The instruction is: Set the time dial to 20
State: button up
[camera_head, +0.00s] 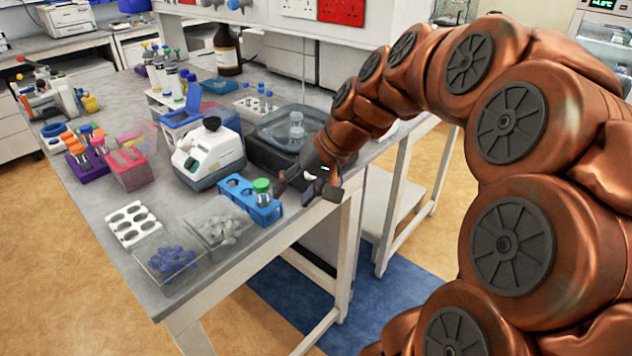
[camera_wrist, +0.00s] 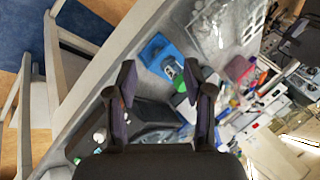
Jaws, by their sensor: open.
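A black device with a clear-lidded bath (camera_head: 262,158) stands on the bench behind my gripper in the head view. In the wrist view its dark body (camera_wrist: 150,112) lies below and between the fingers. A small pale round knob (camera_wrist: 99,135) shows at its left side, with a green one (camera_wrist: 76,160) lower down. I cannot read any marks, so I cannot tell which is the time dial or its setting. My gripper (camera_head: 308,188) is open and empty near the bench's front edge, and its two fingers (camera_wrist: 159,77) are spread apart in the wrist view. My arm hides part of the device's front.
A blue rack (camera_head: 237,190) with a green-capped vial (camera_head: 262,187) stands just left of my gripper. A white instrument (camera_head: 208,152) stands behind it. Clear trays of grey (camera_head: 222,224) and blue pieces (camera_head: 172,260) lie at the front corner. The floor before the bench is open.

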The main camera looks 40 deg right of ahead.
jog(key=w+d+r+m+t+b, duration=0.1)
jog(key=w+d+m+t+b, duration=0.15)
jog(key=d, duration=1.05)
jog(key=shift+t+h, duration=0.35)
jog(key=shift+h, duration=0.05)
jog(key=shift+p+x, duration=0.95)
jog(key=shift+x, duration=3.05)
jog(key=shift+w+r, duration=0.15)
jog(key=shift+w, duration=0.05)
grip_shut()
